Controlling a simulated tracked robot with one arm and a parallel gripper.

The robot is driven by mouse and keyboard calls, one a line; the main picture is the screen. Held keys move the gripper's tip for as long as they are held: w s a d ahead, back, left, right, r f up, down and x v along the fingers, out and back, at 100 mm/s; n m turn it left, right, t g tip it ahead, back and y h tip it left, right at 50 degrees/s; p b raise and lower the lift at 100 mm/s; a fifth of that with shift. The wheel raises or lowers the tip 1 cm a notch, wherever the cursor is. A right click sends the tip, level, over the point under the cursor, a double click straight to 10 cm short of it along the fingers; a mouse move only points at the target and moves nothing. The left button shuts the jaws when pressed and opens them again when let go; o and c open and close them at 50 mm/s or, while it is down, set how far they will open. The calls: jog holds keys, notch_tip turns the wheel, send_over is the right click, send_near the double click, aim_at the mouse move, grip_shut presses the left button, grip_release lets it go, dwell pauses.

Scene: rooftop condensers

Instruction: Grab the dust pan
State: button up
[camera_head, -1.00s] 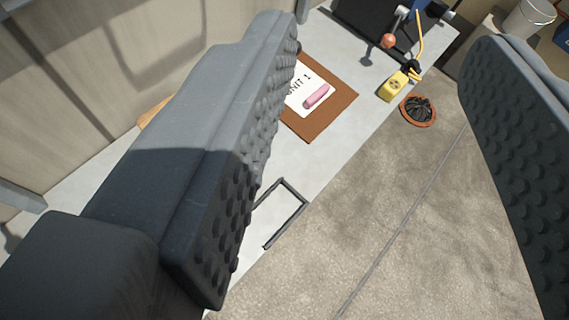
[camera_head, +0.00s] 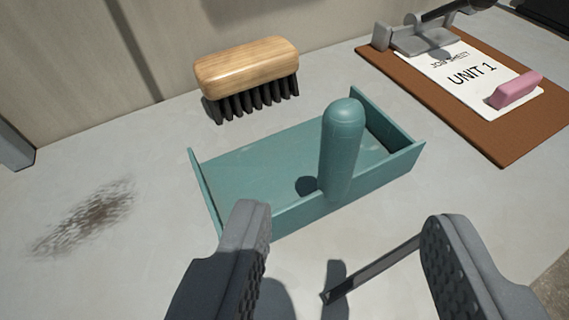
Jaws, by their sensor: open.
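The teal dust pan (camera_head: 250,172) lies on the pale work surface in the middle of the view. It is a shallow tray with low walls, and its rounded handle (camera_head: 342,150) stands upright at the near side. My gripper (camera_head: 345,230) is open and empty. Its two dark, studded fingers are on the near side of the pan, one left and one right of the handle. The left fingertip overlaps the pan's near wall in the picture; I cannot tell whether they touch.
A wooden brush (camera_head: 248,75) with dark bristles stands behind the pan, near the wall. A brown clipboard (camera_head: 440,100) with a "UNIT 1" sheet and pink eraser-like block (camera_head: 515,89) lies at right. A grey metal bar (camera_head: 372,270) lies between the fingers. A dark smudge (camera_head: 85,218) marks the left.

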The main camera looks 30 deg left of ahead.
aim_at(340, 145)
jog(key=x, duration=0.6)
jog(key=shift+w+f, duration=0.15)
jog(key=shift+w, duration=0.1)
jog(key=shift+r+x, duration=0.15)
jog(key=shift+x, duration=1.15)
jog(key=shift+r+x, duration=0.1)
jog(key=shift+x, duration=1.2)
jog(key=shift+w, duration=0.1)
jog(key=shift+c, duration=0.4)
grip_shut()
